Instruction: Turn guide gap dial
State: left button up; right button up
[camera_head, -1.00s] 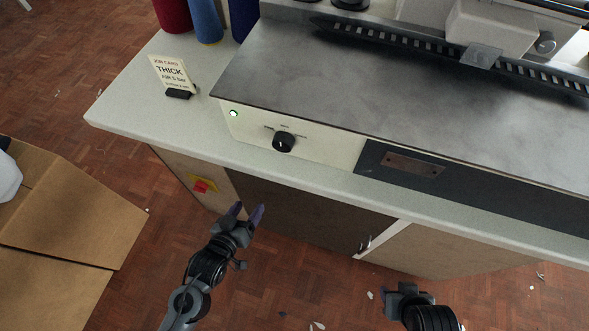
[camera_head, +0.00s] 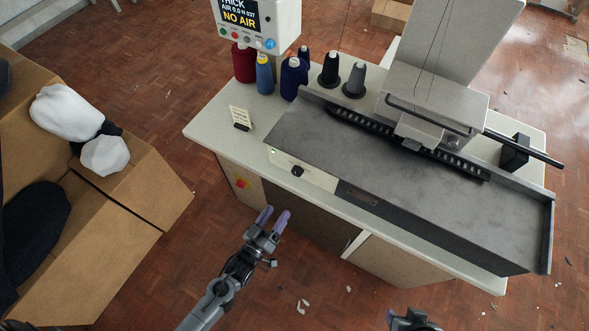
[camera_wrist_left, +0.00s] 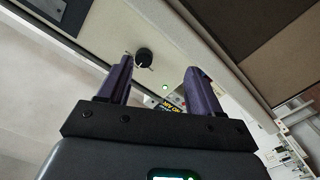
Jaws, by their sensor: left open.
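The guide gap dial is a small black knob (camera_head: 297,171) with a white mark, on the pale front panel of the buttonhole machine. It also shows in the left wrist view (camera_wrist_left: 144,58), close to the left fingertip in the picture. My left gripper (camera_head: 275,214) has purple fingers, spread open and empty. It is in front of the machine, below the dial in the head view, and apart from it. My right gripper (camera_head: 398,318) shows only partly at the bottom edge, with one purple fingertip visible. The job card (camera_head: 240,117) stands on the counter; only "THICK" was readable earlier.
A display (camera_head: 246,14) reads "NO AIR". Thread cones (camera_head: 264,77) stand behind the job card. A green lamp (camera_wrist_left: 165,87) glows near the dial. A red switch (camera_head: 241,184) is on the cabinet. An open cardboard box (camera_head: 147,190) is at left.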

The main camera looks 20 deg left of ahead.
pick_arm(q)
jog(key=p, duration=0.3)
send_near(296, 174)
jog(key=s, duration=0.2)
jog(key=w, duration=0.3)
jog(key=w+b, duration=0.1)
jog(key=w, duration=0.3)
jog(key=w+d, duration=0.1)
jog(key=w, duration=0.2)
jog(key=shift+w+d+f, duration=0.1)
jog(key=shift+w+f, duration=0.1)
jog(key=shift+f, duration=0.05)
pick_arm(e)
notch_tip(296, 174, up, 3)
jog(key=shift+w+a+r, duration=0.1)
jog(key=shift+w, duration=0.05)
pick_arm(q)
jog(key=c, duration=1)
jog(key=shift+c, duration=0.2)
